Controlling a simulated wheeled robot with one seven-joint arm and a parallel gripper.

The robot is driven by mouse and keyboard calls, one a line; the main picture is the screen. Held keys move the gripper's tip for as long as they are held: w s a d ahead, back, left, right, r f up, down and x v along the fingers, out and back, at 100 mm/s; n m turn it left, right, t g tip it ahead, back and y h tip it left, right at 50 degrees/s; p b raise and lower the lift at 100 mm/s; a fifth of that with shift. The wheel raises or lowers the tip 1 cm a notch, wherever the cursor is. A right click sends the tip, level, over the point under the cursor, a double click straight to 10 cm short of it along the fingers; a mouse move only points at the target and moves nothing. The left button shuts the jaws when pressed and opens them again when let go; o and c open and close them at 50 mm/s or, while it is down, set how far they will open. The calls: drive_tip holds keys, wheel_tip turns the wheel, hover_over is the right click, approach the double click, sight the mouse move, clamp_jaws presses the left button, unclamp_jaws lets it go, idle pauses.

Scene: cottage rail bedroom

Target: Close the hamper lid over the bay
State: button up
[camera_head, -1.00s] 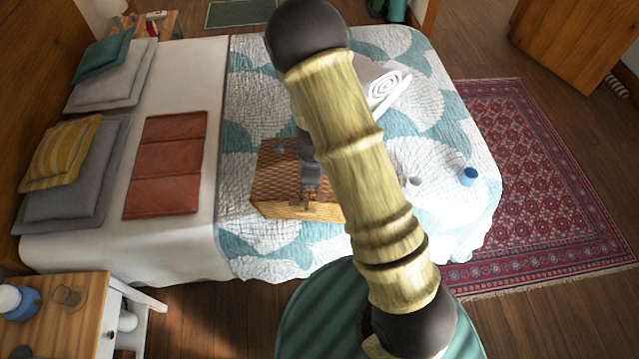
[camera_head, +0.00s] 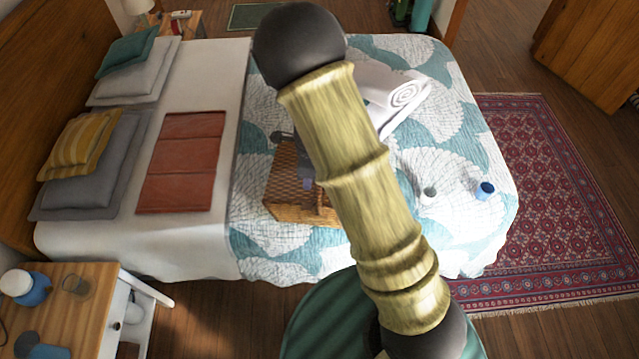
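The hamper (camera_head: 282,186) is a brown wicker box on the quilted bed, near the middle of the view. A woven dark brown face shows at its upper left and a lighter woven side below. My arm covers its right part, so I cannot tell which panel is the lid or how far it stands open. The bay is not visible. My gripper (camera_head: 308,172) is at the hamper, mostly hidden behind my arm link. A grey part of it shows over the hamper's upper edge. Its fingers and any contact cannot be made out.
A rolled white towel (camera_head: 405,92), a white cup (camera_head: 428,195) and a blue cup (camera_head: 485,190) are on the bed (camera_head: 265,245) to the right. A folded red-brown blanket (camera_head: 180,160) lies left. A nightstand (camera_head: 85,310) stands front left. A patterned rug (camera_head: 550,200) covers the right floor.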

drive_tip(key=s+d+r+n+t+b, duration=0.2)
drive_tip(key=s+d+r+n, duration=1)
drive_tip(key=n, duration=0.8)
drive_tip(key=shift+s+d+r+h+b, duration=0.4)
drive_tip(key=shift+s+d+b, duration=0.15)
drive_tip(key=shift+d+b, duration=0.1)
